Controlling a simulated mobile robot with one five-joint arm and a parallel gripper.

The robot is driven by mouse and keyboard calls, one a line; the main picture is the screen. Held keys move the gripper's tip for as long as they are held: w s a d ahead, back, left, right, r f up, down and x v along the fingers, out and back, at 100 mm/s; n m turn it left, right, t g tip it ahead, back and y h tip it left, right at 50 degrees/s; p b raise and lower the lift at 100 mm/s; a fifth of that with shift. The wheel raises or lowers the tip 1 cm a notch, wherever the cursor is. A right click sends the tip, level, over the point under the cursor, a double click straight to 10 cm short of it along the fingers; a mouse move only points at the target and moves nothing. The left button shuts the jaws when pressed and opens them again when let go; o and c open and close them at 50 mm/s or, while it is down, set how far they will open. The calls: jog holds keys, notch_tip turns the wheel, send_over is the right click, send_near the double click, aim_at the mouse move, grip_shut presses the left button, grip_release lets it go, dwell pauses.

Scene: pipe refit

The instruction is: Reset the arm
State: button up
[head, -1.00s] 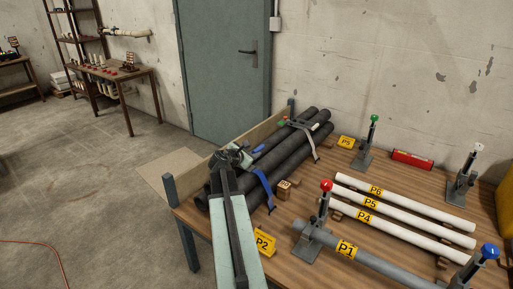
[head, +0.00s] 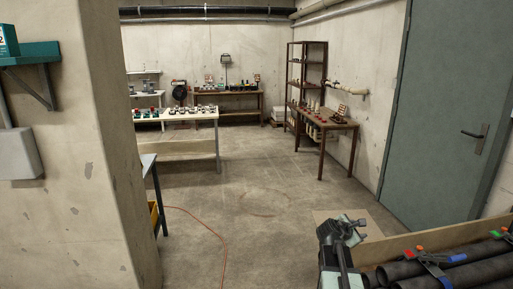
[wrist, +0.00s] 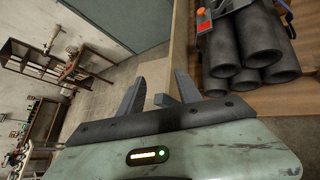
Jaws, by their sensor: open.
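My arm rises from the bottom of the head view. My gripper (head: 346,229) is at its end, just left of the workbench's wooden side board (head: 402,243). In the wrist view my gripper (wrist: 157,92) has its two fingers apart with nothing between them. The fingertips point toward the side board (wrist: 180,45), and the right finger is close to it. I cannot tell whether it touches.
Dark pipes (head: 455,272) lie strapped in a bundle beyond the board; their open ends (wrist: 262,35) face the wrist camera. A concrete pillar (head: 75,150) fills the left. The floor (head: 270,200) ahead is mostly clear, with a red cable (head: 213,230). A green door (head: 445,110) is at right.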

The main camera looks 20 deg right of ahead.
jog(key=a+f+m+g+y+p, duration=0.1)
jog(key=a+f+m+y+p, duration=0.15)
jog(key=a, duration=1.25)
jog(key=a+f+m+y+p, duration=0.1)
jog(key=a+f+m+y, duration=0.2)
jog(key=a, duration=1.2)
jog(key=s+a+f+m+g+y, duration=0.2)
jog(key=s+a+m+g+y, duration=0.2)
jog(key=s+a+m, duration=0.6)
jog(key=a+y, duration=0.2)
jog(key=shift+s+a+f, duration=0.15)
jog(key=shift+s+a, duration=0.05)
jog(key=shift+a, duration=0.2)
jog(key=shift+o, duration=0.3)
jog(key=shift+s+m+g, duration=0.15)
jog(key=shift+m+g, duration=0.15)
jog(key=shift+m, duration=0.55)
